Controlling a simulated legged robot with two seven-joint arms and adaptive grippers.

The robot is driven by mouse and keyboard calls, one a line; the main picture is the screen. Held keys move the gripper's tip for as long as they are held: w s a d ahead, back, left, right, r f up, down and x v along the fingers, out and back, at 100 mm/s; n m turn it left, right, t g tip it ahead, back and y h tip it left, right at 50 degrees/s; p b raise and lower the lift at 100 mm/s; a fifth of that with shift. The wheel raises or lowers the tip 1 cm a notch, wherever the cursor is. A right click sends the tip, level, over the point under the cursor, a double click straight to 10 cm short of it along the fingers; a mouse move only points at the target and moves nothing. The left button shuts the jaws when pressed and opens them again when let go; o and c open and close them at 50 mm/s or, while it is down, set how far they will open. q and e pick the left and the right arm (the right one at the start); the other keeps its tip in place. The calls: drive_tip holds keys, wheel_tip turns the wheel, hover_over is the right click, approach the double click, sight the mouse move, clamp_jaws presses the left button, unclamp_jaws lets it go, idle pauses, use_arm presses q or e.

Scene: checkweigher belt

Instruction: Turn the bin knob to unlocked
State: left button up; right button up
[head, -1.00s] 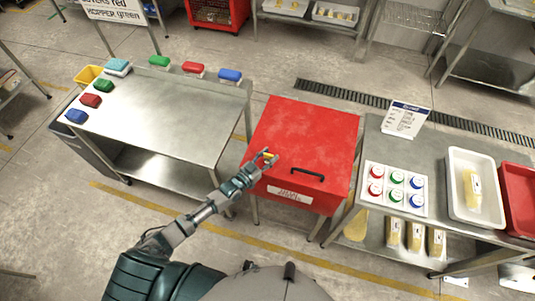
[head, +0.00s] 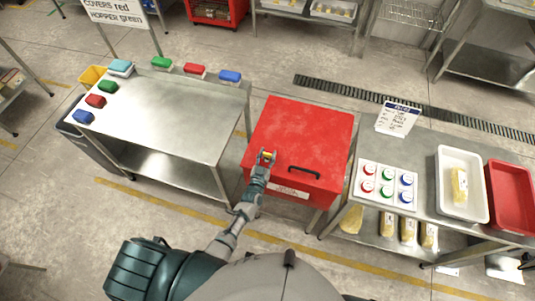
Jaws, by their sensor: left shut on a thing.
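The red bin (head: 305,130) stands in the middle of the head view with its lid down. A black handle (head: 304,172) and a white label (head: 288,191) are near its front edge. My right gripper is not in view.
A steel table (head: 160,115) with coloured blocks along its edges stands to the left. To the right, another table holds a white panel of coloured knobs (head: 386,186), a white tray (head: 443,165), a red tray (head: 496,190) and a sign (head: 397,120).

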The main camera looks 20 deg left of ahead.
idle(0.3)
use_arm(q)
drive_tip(key=o, duration=1.2)
drive_tip(key=shift+c, duration=0.2)
drive_tip(key=s, duration=1.2)
drive_tip(key=shift+a, duration=0.1)
drive_tip(key=s+f+m+g+h+b, duration=0.1)
drive_tip(key=s+f+g, duration=0.45)
drive_tip(key=f, duration=0.75)
drive_tip(key=s+f+m+g, duration=0.1)
drive_tip(key=s+f+g, duration=0.2)
drive_tip(key=s+f, duration=0.75)
drive_tip(key=s+a+f+g+b, duration=0.1)
drive_tip(key=s+a+f+g, duration=0.3)
drive_tip(key=s+f, duration=0.5)
drive_tip(key=s+a+f+g+y, duration=0.1)
drive_tip(key=s+a+f+g, duration=0.3)
drive_tip(key=s+f, duration=0.5)
drive_tip(key=s, duration=0.7)
drive_tip(key=shift+b, duration=0.35)
